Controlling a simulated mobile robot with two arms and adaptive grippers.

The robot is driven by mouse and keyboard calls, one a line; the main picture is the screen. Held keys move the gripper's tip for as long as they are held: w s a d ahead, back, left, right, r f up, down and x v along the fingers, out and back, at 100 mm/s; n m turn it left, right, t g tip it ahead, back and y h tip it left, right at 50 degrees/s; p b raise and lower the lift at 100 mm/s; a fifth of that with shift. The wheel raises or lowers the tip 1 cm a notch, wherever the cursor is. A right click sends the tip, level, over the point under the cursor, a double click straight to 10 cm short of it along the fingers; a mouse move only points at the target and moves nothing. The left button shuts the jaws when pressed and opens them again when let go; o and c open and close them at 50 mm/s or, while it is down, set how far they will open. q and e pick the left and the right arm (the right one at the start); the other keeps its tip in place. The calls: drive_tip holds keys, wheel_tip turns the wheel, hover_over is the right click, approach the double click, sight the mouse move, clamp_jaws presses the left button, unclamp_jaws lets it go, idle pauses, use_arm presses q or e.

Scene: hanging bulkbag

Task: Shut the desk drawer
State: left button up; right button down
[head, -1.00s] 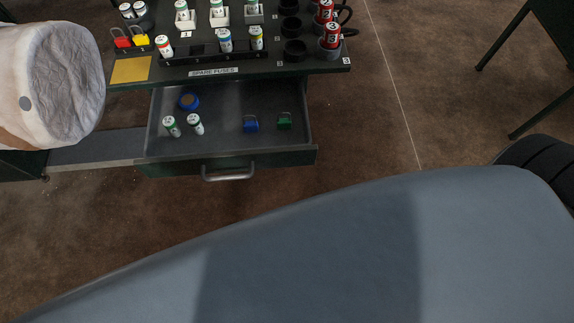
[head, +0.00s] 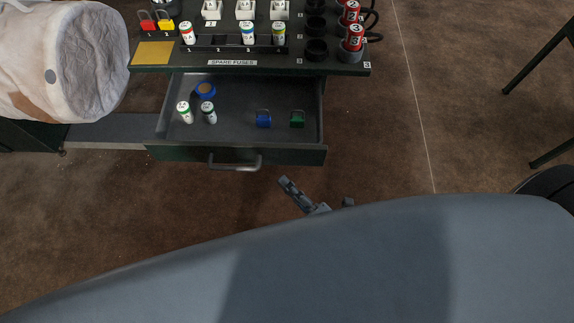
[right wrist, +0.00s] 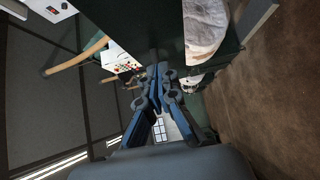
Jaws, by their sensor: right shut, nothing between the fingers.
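The desk drawer (head: 312,155) is dark grey and stands open below the desk top, with its inside showing in the head view. Its bar handle (head: 235,164) is on the front panel. In the drawer lie two white-and-green fuses (head: 184,113), a blue round object (head: 205,90), a blue padlock (head: 263,119) and a green padlock (head: 297,119). My right gripper (head: 287,184) is shut and empty, below and right of the handle in the picture, apart from the drawer. Its closed fingers (right wrist: 158,72) also show in the right wrist view. My left gripper is out of view.
The desk top (head: 345,69) above the drawer carries fuses, padlocks, black cups and red cylinders. A pale hanging bag (head: 90,60) is at the left. Dark table legs (head: 535,45) stand at the right. Brown floor lies open before the drawer.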

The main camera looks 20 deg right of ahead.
sight(290, 100)
drive_tip(key=w, duration=0.3)
drive_tip(key=shift+w+d+p, duration=0.35)
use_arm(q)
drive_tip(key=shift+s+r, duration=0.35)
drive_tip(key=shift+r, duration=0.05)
use_arm(e)
drive_tip(key=shift+w+d, duration=0.15)
drive_tip(key=shift+w, duration=0.2)
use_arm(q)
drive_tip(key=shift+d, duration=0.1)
use_arm(e)
drive_tip(key=shift+w, duration=0.1)
